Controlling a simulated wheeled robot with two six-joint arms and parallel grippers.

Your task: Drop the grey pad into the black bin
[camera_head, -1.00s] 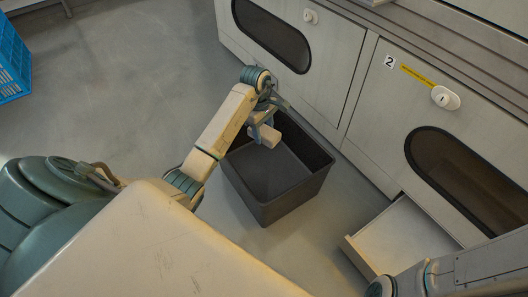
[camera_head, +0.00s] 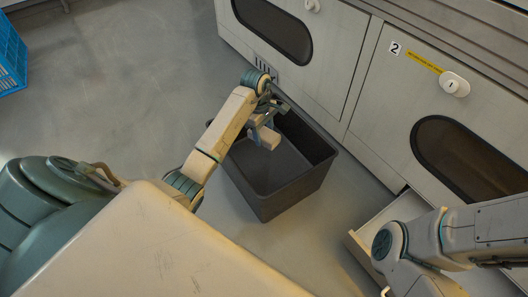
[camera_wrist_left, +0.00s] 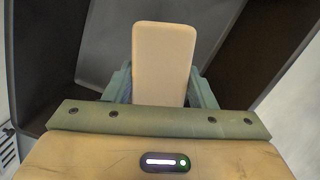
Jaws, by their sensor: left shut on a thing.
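The grey pad (camera_head: 269,138), a small pale block in this light, is held in my left gripper (camera_head: 263,132). In the left wrist view the pad (camera_wrist_left: 163,60) stands out between the two greenish fingers, which are shut on it. The black bin (camera_head: 272,205) is an open dark box on the floor. My left gripper and the pad are over the bin's opening, in its upper part in the head view. The wrist view shows the bin's dark inner walls (camera_wrist_left: 105,40) around the pad. My right gripper is out of view.
Grey cabinets (camera_head: 345,60) with dark windows stand behind the bin; one is marked 2. A pale open drawer (camera_head: 395,210) juts out at the lower right, partly behind my right arm. A blue crate (camera_head: 10,60) is at the far left. The floor between is clear.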

